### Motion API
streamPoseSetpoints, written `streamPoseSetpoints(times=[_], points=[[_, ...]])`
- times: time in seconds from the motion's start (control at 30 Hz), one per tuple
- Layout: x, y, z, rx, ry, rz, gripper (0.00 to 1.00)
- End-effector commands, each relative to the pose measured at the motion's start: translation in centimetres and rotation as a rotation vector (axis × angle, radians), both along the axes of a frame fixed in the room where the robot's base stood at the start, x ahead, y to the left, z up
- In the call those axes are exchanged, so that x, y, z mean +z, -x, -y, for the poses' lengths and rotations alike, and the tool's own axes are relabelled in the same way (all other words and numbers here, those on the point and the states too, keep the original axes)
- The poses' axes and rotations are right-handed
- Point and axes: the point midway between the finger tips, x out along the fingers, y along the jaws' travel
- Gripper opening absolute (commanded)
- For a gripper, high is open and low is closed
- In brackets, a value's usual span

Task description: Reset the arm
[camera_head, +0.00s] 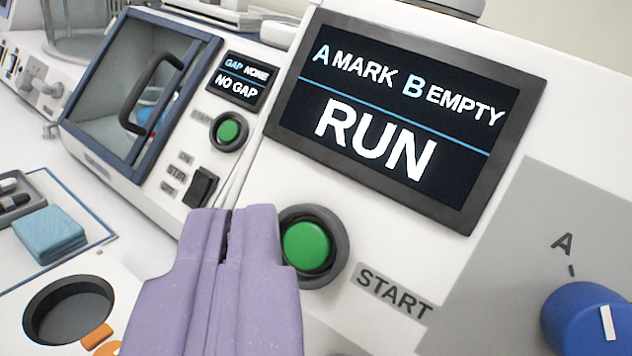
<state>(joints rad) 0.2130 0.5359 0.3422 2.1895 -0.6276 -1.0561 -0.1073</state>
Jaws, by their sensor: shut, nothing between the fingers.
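My gripper (236,222) is at the lower middle of the view, its two purple fingers shut together with nothing between them. The fingertips are just left of a green START button (306,245) on a white machine panel. I cannot tell whether a finger touches the button's dark collar. Above the button, a tilted screen (405,110) reads "A MARK B EMPTY" and "RUN".
A blue knob (585,318) marked A is at the lower right. Behind left stands a machine with a windowed door (140,90), a small "NO GAP" screen (240,82) and another green button (229,130). A folded blue cloth (48,233) and a dark round well (68,310) are at left.

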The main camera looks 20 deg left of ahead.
Motion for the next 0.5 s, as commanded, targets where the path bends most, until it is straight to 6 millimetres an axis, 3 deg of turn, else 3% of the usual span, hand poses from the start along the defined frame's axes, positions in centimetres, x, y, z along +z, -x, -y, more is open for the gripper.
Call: streamPoseSetpoints(times=[0.13, 0.2, 0.27, 0.37, 0.4, 0.5], points=[[7.1, -4.1, 3.6, -0.171, 0.124, 0.01, 0.0], [12.7, -5.4, 6.1, -0.292, 0.162, 0.002, 0.0], [17.9, -5.4, 8.2, -0.393, 0.167, -0.015, 0.0], [26.4, -3.2, 11.3, -0.532, 0.126, -0.055, 0.0], [29.6, -1.7, 12.2, -0.574, 0.099, -0.073, 0.0], [36.3, 3.0, 13.8, -0.644, 0.013, -0.124, 0.0]])
